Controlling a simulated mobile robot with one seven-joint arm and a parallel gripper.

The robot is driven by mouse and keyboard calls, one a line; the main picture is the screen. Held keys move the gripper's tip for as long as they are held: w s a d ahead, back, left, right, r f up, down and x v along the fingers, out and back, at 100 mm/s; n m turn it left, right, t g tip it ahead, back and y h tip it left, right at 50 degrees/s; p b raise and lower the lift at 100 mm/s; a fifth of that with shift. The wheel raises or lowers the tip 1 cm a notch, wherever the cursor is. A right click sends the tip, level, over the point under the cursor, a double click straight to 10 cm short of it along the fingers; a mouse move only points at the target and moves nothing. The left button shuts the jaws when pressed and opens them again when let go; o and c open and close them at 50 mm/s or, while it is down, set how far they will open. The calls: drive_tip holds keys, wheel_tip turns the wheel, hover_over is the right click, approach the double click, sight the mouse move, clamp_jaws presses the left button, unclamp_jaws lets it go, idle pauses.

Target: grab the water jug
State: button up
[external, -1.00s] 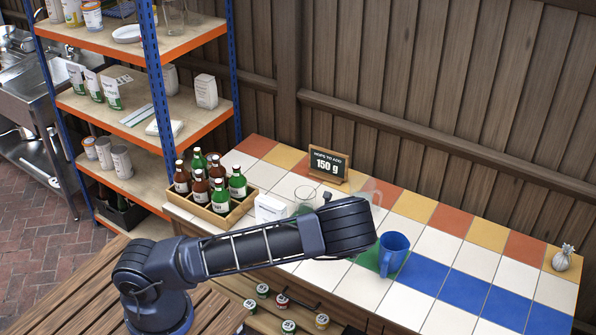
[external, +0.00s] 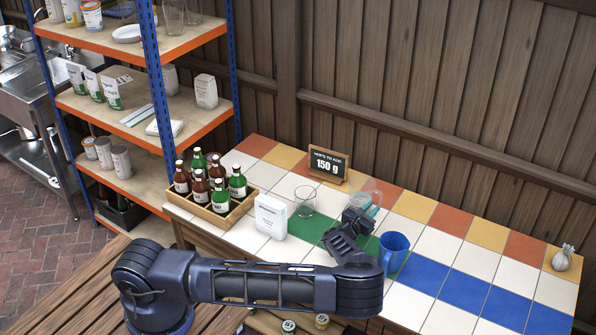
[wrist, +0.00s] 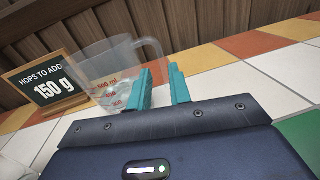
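The water jug is a clear measuring jug (external: 366,190) with red volume marks, upright on the tiled counter. In the wrist view the jug (wrist: 104,76) stands left of centre, its handle at its right side. My gripper (external: 371,210) is just in front of the jug, over the counter. In the wrist view its two teal fingers (wrist: 162,82) stand apart, with the handle's outer part showing in line with the gap. I cannot tell whether the handle is between the fingertips or just beyond them. The fingers do not appear closed on anything.
A clear glass (external: 304,203), a white carton (external: 270,216) and a bottle crate (external: 222,217) are to the left. A sign (external: 328,165) stands behind. The right counter is mostly clear.

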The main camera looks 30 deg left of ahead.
sight(381, 200)
drive_tip(key=shift+w+d, duration=0.2)
drive_tip(key=shift+w, duration=0.8)
drive_tip(key=shift+w+d, duration=0.15)
drive_tip(key=shift+w, duration=0.9)
drive_tip(key=shift+w+d, duration=0.2)
drive_tip(key=shift+w, duration=0.8)
drive_tip(key=shift+c, duration=0.4)
clamp_jaws()
drive_tip(key=shift+r, duration=0.1)
